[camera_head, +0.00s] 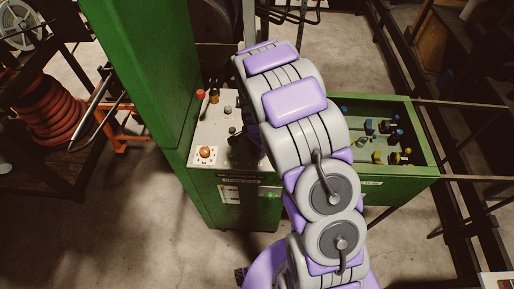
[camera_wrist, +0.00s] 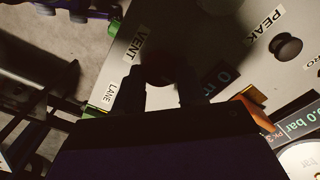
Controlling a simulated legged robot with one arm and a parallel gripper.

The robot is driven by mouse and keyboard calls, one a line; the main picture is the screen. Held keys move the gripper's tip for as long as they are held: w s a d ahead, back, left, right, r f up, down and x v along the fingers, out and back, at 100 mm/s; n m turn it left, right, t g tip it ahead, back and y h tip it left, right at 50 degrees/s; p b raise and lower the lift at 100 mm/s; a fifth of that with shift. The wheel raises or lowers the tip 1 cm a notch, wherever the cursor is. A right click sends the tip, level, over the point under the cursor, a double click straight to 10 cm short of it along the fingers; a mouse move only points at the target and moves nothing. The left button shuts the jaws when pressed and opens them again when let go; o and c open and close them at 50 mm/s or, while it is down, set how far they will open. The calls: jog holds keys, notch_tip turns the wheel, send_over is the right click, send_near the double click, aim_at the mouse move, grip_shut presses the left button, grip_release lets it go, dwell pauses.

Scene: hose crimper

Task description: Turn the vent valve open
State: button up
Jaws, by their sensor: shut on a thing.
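The vent valve is a dark round knob (camera_wrist: 158,64) beside the VENT label (camera_wrist: 135,41) on a pale panel (camera_wrist: 195,35) in the wrist view. My gripper (camera_wrist: 161,80) has one dark finger on each side of this knob and is shut on it. The picture is dark there, so the knob's turned angle cannot be told. In the head view my arm hides most of the gripper and the knob, over the right part of the white-topped panel (camera_head: 208,133).
A second black knob (camera_wrist: 286,46) sits near the PEAK label (camera_wrist: 262,33). An orange lever-like part (camera_wrist: 256,108) and a gauge (camera_wrist: 303,160) are at lower right. The green machine column (camera_head: 150,65) rises left of the panel. A green tray (camera_head: 424,168) holds several fittings.

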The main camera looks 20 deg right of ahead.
aim_at(255, 151)
jog(key=shift+s, duration=0.1)
jog(key=o, duration=0.7)
jog(key=shift+a, duration=0.1)
jog(key=shift+c, duration=0.2)
jog(key=o, duration=0.4)
jog(key=shift+a, duration=0.15)
jog(key=shift+r, duration=0.1)
jog(key=shift+r, duration=0.3)
notch_tip(255, 151, up, 16)
jog(key=p, duration=0.1)
jog(key=shift+r, duration=0.25)
